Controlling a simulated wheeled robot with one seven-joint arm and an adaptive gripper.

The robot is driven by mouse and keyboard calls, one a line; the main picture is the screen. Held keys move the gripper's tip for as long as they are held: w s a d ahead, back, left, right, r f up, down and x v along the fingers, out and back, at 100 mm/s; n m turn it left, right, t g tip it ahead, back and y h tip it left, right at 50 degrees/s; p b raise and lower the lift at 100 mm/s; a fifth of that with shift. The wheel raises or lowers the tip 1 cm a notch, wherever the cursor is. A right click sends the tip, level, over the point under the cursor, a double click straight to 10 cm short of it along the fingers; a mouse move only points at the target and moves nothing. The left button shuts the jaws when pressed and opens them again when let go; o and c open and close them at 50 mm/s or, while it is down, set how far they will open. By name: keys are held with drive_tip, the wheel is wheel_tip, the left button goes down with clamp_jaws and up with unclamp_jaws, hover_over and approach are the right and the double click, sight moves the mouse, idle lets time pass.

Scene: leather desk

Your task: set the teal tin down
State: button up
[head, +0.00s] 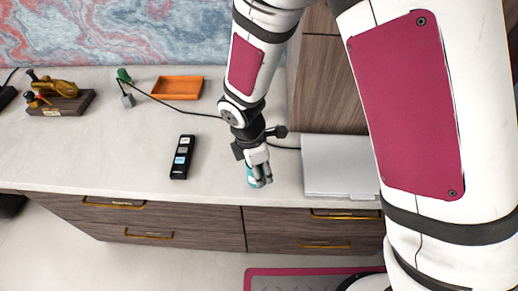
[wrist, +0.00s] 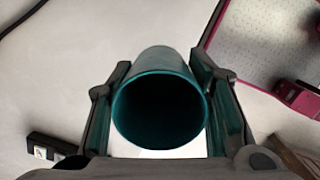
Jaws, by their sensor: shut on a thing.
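The teal tin (wrist: 160,60) is a round, open-topped cylinder with a dark inside, seen from its mouth in the wrist view. My gripper (wrist: 160,95) has a finger on each side of it and is shut on it. In the head view my gripper (head: 260,180) is over the front part of the desk (head: 90,150), and only a bit of the teal tin (head: 250,176) shows beside the fingers. I cannot tell whether the tin's base touches the desk top.
A black holder with small pale and blue squares (head: 182,158) lies left of my gripper. A silver laptop-like slab (head: 335,165) lies to the right. The desk's front edge is close.

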drive_tip(key=w, duration=0.7)
drive_tip(key=shift+f, duration=0.4)
drive_tip(key=shift+w+f, duration=0.1)
drive_tip(key=shift+f, duration=1.6)
drive_tip(key=shift+f, duration=0.1)
drive_tip(key=o, duration=1.1)
drive_tip(key=shift+o, duration=0.2)
